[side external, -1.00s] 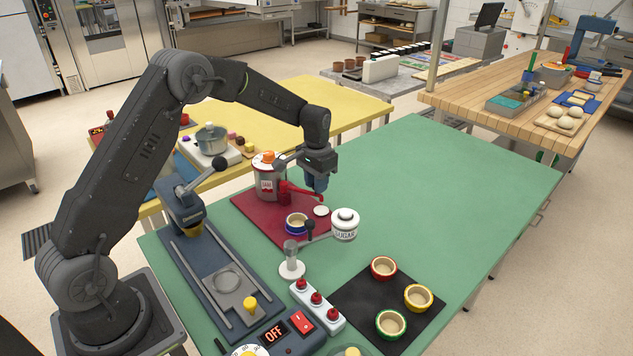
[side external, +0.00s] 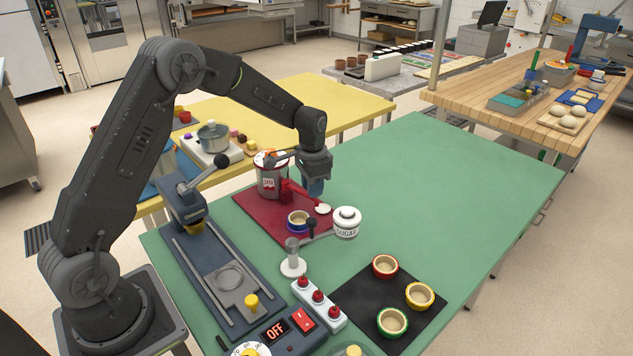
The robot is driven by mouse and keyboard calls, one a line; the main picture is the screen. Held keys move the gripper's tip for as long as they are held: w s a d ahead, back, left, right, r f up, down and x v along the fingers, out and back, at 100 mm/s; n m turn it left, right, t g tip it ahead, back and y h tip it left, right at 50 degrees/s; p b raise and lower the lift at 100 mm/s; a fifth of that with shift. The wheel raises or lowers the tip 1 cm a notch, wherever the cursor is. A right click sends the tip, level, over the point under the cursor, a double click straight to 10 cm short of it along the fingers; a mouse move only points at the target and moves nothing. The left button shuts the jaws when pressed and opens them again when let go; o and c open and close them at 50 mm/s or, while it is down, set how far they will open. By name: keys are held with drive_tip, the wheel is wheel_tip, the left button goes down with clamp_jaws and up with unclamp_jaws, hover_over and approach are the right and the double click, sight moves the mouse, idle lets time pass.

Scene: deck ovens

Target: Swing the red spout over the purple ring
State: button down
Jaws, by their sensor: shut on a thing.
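The fingers partly hide the grip. The purple ring (side external: 291,225), a blue-purple band around a small pale cup, stands on the dark red mat (side external: 254,208) in front of the spout. The spout appears behind the ring in the picture; its exact overlap with the ring is hard to tell.
A white disc (side external: 322,209) lies right of the ring. A sugar jar (side external: 347,223) sits on a swing arm from a white-based post (side external: 293,265), close in front of the ring. Three ringed cups stand on a black mat (side external: 352,292). The green table (side external: 450,190) is clear at right.

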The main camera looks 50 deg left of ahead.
drive_tip(key=s+m, duration=0.2)
drive_tip(key=m, duration=0.1)
drive_tip(key=shift+s, duration=0.4)
drive_tip(key=shift+s+a+m, duration=0.2)
drive_tip(key=shift+s+m, duration=0.8)
drive_tip(key=shift+m, duration=0.5)
drive_tip(key=c, duration=0.9)
unclamp_jaws()
drive_tip(key=shift+c, duration=0.2)
wheel_tip(320, 180, up, 14)
